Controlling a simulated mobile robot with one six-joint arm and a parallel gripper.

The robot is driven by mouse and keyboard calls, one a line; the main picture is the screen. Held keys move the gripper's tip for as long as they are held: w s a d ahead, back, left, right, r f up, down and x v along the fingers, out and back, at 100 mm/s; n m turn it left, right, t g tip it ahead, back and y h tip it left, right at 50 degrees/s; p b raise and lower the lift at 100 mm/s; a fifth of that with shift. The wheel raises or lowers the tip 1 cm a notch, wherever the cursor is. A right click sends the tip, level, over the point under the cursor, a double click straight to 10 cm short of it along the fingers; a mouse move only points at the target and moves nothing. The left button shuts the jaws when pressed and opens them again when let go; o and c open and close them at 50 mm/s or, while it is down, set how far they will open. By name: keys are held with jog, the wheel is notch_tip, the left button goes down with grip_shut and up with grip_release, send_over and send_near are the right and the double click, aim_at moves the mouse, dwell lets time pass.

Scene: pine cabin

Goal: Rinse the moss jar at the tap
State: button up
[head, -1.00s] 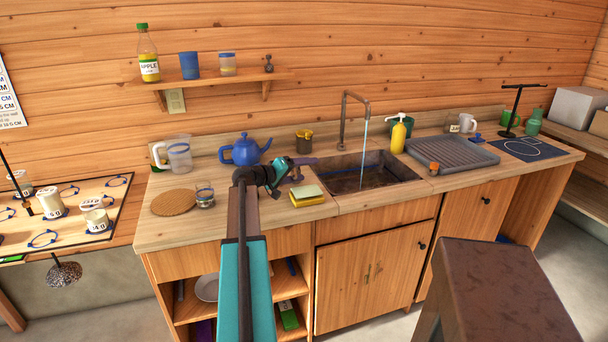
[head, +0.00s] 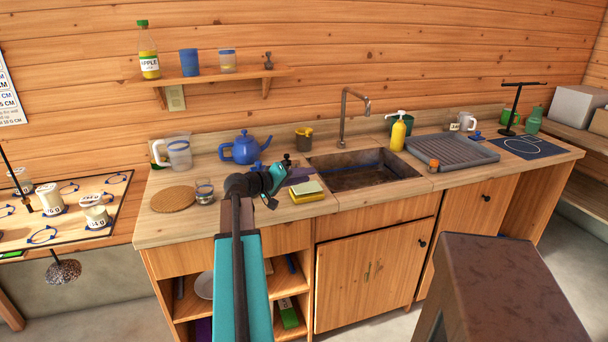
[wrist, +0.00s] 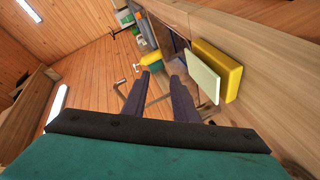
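No jar is labelled as moss. A small green jar (head: 534,121) at the counter's far right fits the name best; an olive-brown jar (head: 303,139) stands at the back, left of the sink. I cannot tell for certain which is meant. The metal tap (head: 344,118) arches over the dark sink (head: 362,178), with no water stream visible. My gripper (head: 304,170) is above the counter at the sink's left, near the sponge. In the wrist view its two fingers (wrist: 164,73) are apart with nothing between them.
A yellow sponge block (head: 307,193) lies left of the sink; it shows close in the wrist view (wrist: 222,73). A yellow soap bottle (head: 398,134) and grey drainer (head: 450,151) are right. A blue teapot (head: 241,149), glass (head: 205,192) and round mat (head: 173,200) are left.

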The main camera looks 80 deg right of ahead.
jog(key=shift+s+a+b, duration=0.15)
jog(key=shift+s+a, duration=0.05)
jog(key=shift+a, duration=0.85)
jog(key=shift+s+a+b, duration=0.15)
jog(key=shift+a, duration=0.85)
jog(key=shift+s, duration=0.1)
